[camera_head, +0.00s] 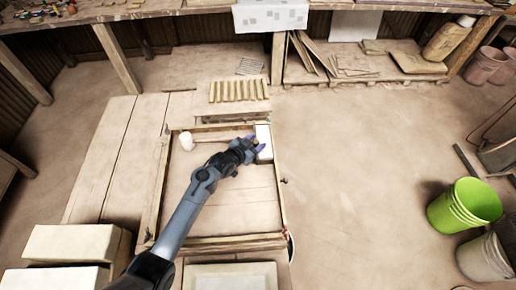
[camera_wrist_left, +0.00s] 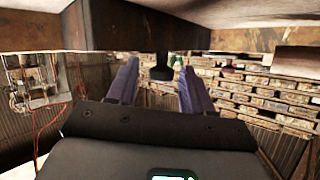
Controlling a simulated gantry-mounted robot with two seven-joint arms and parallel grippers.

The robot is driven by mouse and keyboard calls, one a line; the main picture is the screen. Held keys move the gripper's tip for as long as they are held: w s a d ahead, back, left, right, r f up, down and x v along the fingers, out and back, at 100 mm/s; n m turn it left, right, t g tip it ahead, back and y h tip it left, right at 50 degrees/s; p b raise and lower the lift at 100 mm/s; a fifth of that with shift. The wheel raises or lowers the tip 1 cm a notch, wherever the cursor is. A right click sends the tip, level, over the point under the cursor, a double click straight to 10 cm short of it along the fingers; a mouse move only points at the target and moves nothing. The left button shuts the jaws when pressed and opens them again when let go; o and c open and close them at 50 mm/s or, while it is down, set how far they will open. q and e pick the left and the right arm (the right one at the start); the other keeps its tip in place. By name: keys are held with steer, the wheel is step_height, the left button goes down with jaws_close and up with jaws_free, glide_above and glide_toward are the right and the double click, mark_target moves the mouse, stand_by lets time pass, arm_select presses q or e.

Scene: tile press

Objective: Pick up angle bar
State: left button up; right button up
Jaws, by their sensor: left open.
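My left gripper (camera_head: 256,143) is at the far right part of the wooden frame (camera_head: 282,200), beside a white block (camera_head: 265,152). Its two purple fingers are apart in the left wrist view (camera_wrist_left: 160,66). A dark, rusty metal bar (camera_wrist_left: 140,24) crosses close above the fingers there. A short dark stub hangs from it between the fingers, and I cannot tell if they touch it. I cannot say for sure that this bar is the angle bar. In the head view no angle bar is clearly made out near the gripper. My right gripper is not in view.
Several small bars (camera_head: 238,91) stand in a row beyond the frame. Pale blocks (camera_head: 70,243) are at the front left. A green bucket (camera_head: 465,206) stands at the right. The floor between is clear.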

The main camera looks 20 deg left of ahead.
arm_select(q)
steer(key=shift+w+d+f, duration=0.1)
steer(key=shift+w+f, duration=0.1)
steer(key=shift+w, duration=0.2)
steer(key=shift+c, duration=0.5)
jaws_close()
steer(key=shift+r, duration=0.1)
